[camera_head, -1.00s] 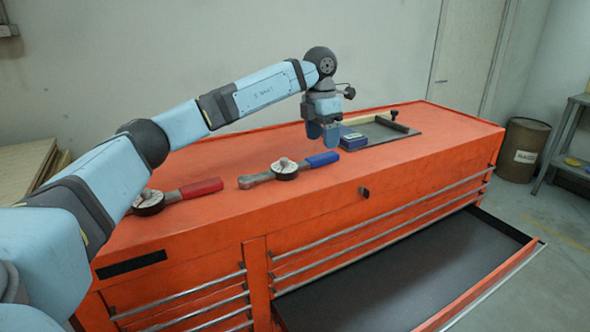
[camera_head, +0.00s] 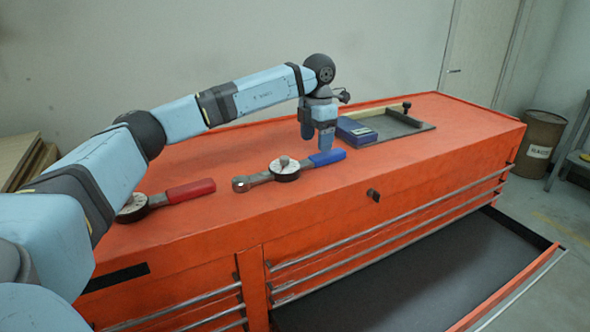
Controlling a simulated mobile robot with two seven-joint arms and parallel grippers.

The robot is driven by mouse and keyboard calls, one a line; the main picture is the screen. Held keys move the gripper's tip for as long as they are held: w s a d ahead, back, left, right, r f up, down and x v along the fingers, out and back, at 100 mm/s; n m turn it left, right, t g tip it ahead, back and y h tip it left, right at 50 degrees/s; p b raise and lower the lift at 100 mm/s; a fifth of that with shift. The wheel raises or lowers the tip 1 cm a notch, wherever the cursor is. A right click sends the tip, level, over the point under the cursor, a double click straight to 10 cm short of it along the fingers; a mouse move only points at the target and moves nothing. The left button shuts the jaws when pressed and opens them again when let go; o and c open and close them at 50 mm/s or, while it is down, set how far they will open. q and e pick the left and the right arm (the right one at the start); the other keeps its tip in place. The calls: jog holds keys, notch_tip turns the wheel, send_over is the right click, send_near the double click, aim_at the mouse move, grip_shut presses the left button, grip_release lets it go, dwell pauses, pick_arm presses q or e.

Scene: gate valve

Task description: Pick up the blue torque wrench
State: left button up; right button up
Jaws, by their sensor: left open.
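The blue torque wrench (camera_head: 285,171) lies flat on top of the orange tool chest (camera_head: 240,218). Its metal head is at the left, a round dial in the middle and a blue handle (camera_head: 327,158) at the right. My left gripper (camera_head: 317,143) points down right at the blue handle, its fingers just behind or above it. It is open, with nothing seen between the fingers. Whether the fingers touch the handle I cannot tell. My right gripper is not in view.
A red-handled torque wrench (camera_head: 165,198) lies to the left, partly behind my left arm. A blue box (camera_head: 357,131) and a dark tray (camera_head: 405,127) lie just right of the gripper. An open drawer (camera_head: 400,280) juts out at the front. A barrel (camera_head: 540,145) stands at the right.

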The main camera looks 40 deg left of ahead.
aim_at(316, 156)
pick_arm(q)
notch_tip(316, 156, down, 6)
jog(key=shift+w+r+b, duration=0.1)
jog(key=shift+b, duration=0.35)
jog(key=shift+r, duration=0.15)
grip_shut()
